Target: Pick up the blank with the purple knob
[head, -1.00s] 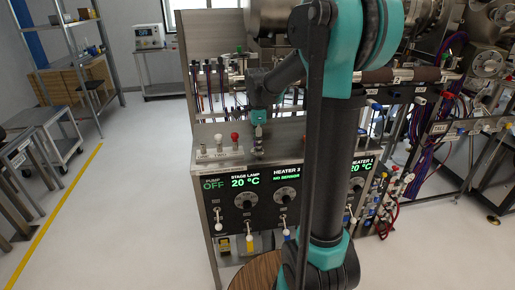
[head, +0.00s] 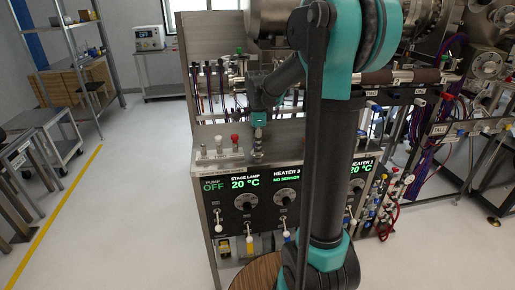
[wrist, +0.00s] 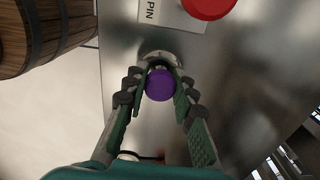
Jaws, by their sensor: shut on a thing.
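The purple knob (wrist: 160,85) of the blank shows in the wrist view between the fingers of my gripper (wrist: 155,92). The fingers are closed in on it from both sides. Beyond the knob, a round metal piece (wrist: 161,58) shows on the steel top. In the head view my gripper (head: 258,133) points down over the steel top of the control console (head: 285,145). The purple knob cannot be made out there. I cannot tell whether the blank touches the top.
A red knob (wrist: 209,5) stands close by in the wrist view, beside a white label (wrist: 152,12). In the head view, a rack with a red-topped knob (head: 235,138) and white ones stands left of my gripper. A wooden barrel (wrist: 45,30) is at the wrist view's upper left.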

